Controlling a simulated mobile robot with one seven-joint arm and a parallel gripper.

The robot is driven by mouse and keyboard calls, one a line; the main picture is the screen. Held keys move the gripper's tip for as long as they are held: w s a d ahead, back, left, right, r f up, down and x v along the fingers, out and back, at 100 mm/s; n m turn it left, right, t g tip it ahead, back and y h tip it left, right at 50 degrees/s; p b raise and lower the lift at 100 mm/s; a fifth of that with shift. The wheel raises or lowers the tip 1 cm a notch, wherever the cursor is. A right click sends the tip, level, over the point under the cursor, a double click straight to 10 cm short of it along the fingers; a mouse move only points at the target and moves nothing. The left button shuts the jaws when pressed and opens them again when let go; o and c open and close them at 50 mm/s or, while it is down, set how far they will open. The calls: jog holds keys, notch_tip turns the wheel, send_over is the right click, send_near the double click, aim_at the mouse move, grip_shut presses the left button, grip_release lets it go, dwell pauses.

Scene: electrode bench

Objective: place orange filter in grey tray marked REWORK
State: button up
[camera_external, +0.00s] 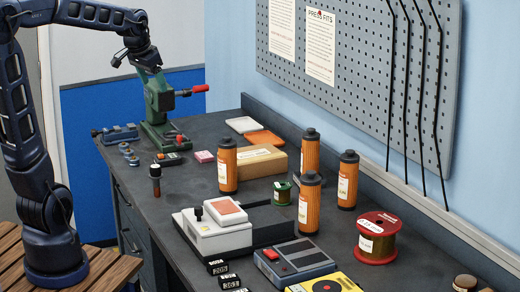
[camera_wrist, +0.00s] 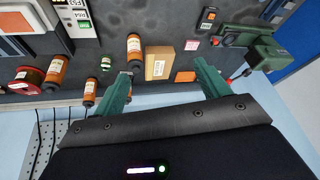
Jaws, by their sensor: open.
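Several orange filters with dark caps stand on the bench. In the external view they are at left (camera_external: 228,168), back (camera_external: 310,152), right (camera_external: 348,182) and front (camera_external: 309,206). In the wrist view one orange filter (camera_wrist: 134,50) is left of the cardboard box, others farther left. I cannot make out a REWORK marking; a pale flat tray (camera_external: 242,125) lies at the back, beside a flat orange piece (camera_external: 264,139). My gripper (camera_wrist: 161,68) is open and empty, its green fingers apart above the bench's back edge; in the external view its fingers are hard to tell from the green press.
A green press (camera_external: 158,112) with a red handle stands at the far end. A red wire spool (camera_external: 377,240), a white device (camera_external: 215,234) and a grey-blue box (camera_external: 294,260) crowd the front. Pegboard (camera_external: 370,65) rises behind.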

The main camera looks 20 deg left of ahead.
jog(key=s+a+f+n, duration=0.2)
jog(key=s+a, duration=0.4)
jog(key=s, duration=0.4)
jog(key=s+a+f+n+y, duration=0.1)
jog(key=s+a+f+n, duration=0.2)
jog(key=s+a, duration=0.3)
jog(key=s, duration=0.4)
jog(key=shift+s, duration=0.2)
